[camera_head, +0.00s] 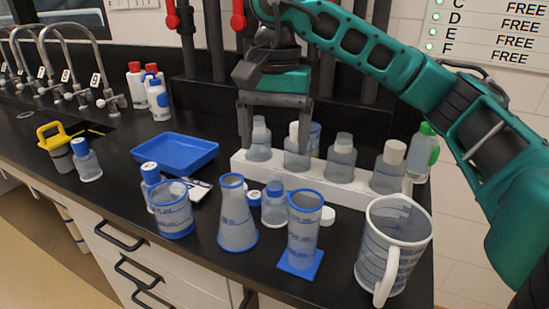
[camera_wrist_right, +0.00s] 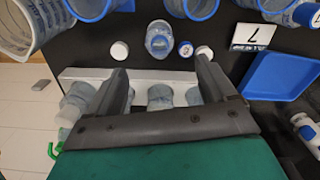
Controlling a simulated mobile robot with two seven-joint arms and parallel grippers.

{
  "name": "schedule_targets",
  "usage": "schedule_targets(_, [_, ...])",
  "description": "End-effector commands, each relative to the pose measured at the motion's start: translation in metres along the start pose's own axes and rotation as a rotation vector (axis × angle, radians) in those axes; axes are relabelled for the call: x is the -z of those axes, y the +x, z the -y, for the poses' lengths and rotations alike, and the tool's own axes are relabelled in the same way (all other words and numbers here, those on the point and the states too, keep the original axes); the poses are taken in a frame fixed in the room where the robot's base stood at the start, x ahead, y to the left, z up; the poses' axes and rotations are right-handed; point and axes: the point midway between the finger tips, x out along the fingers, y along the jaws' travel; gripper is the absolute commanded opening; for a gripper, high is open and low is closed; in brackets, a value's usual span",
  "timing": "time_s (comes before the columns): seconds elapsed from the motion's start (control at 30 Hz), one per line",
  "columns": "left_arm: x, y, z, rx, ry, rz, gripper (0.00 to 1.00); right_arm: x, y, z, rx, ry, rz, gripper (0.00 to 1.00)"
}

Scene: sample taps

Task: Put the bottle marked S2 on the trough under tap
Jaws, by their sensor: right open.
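Several clear bottles with pale caps stand in a white rack (camera_head: 335,190), including one bottle (camera_head: 259,145), a second (camera_head: 297,152), a third (camera_head: 341,160) and a fourth (camera_head: 388,170). No S2 mark is legible. My right gripper (camera_head: 275,135) is open over the rack's left end, fingers pointing down by the first two bottles. In the right wrist view the gripper (camera_wrist_right: 163,75) is open, with a bottle (camera_wrist_right: 160,98) showing between its fingers. My left gripper is not in view.
Blue-capped bottles (camera_head: 86,165), a blue tray (camera_head: 172,152), a beaker (camera_head: 172,210), a flask (camera_head: 236,220), a cylinder (camera_head: 303,235) and a jug (camera_head: 393,245) crowd the counter. A wall board (camera_head: 490,35) reads FREE for C to F.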

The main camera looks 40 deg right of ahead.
Motion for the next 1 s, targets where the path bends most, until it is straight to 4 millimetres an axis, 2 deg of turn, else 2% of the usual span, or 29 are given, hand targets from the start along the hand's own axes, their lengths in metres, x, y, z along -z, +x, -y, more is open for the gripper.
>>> schedule_targets(0.17, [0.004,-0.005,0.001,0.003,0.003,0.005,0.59,0.003,0.005,-0.008,0.062,0.217,0.092,0.84])
schedule_targets(0.37, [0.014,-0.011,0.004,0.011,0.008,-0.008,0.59,0.011,0.008,-0.024,0.145,0.617,0.231,0.84])
schedule_targets(0.53, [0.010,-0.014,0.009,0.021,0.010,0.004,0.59,0.019,0.006,-0.036,0.180,0.878,0.309,0.84])
schedule_targets(0.77, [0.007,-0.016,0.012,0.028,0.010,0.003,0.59,0.022,0.011,-0.040,0.192,1.008,0.345,0.84])
schedule_targets(1.0, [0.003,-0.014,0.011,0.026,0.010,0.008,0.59,0.013,0.051,-0.026,0.191,1.008,0.346,0.84])
